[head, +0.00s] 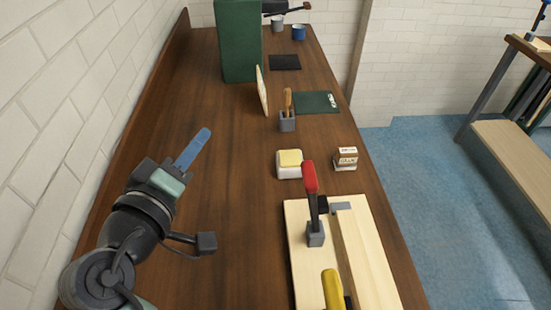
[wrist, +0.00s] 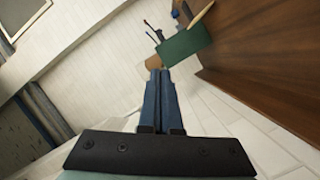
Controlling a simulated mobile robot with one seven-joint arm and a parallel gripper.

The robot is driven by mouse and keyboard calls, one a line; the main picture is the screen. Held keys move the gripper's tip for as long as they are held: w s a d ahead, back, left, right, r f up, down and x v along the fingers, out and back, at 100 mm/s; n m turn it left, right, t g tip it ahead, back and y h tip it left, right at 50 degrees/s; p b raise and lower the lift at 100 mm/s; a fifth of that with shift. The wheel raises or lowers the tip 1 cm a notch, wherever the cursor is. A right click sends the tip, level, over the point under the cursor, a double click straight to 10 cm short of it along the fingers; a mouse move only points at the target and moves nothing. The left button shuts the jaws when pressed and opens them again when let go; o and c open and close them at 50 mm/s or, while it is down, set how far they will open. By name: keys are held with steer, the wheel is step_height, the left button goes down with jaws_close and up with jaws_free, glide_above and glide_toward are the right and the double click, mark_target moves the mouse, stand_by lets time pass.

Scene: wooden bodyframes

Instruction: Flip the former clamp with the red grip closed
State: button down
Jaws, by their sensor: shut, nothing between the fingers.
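The clamp with the red grip (head: 310,178) stands on a pale wooden board (head: 376,258) at the near right of the bench. Its handle points up, on a grey base block (head: 315,236). A second clamp with a yellow grip (head: 332,288) is nearer, at the bottom edge, partly cut off. A wooden strip with a grey metal end (head: 342,208) lies on the board beside the red-gripped clamp. My gripper (head: 193,150), with blue fingers, is shut and empty over the left side of the bench, apart from the clamps. In the wrist view the blue fingers (wrist: 160,98) are together.
A white and yellow block (head: 289,164) and a small box (head: 346,159) stand just beyond the board. Farther back are a grey holder (head: 287,122), a dark green clipboard (head: 316,102) and a tall green box (head: 238,42). The bench between my gripper and the board is clear.

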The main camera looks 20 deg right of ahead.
steer(key=s+a+f+n+g+h+p, duration=0.1)
steer(key=s+f+n+g+h, duration=0.2)
steer(key=s+f+h, duration=0.4)
steer(key=s+f+g, duration=0.1)
steer(key=s, duration=0.4)
steer(key=shift+n+h+p, duration=0.3)
steer(key=shift+h+p, duration=0.1)
steer(key=s+p+x, duration=0.1)
steer(key=p+x, duration=0.1)
steer(key=x, duration=0.4)
steer(key=s+d+p+x, duration=0.1)
steer(key=p+x, duration=0.2)
steer(key=x, duration=0.3)
steer(key=shift+s+d+r, duration=0.15)
steer(key=shift+d, duration=0.35)
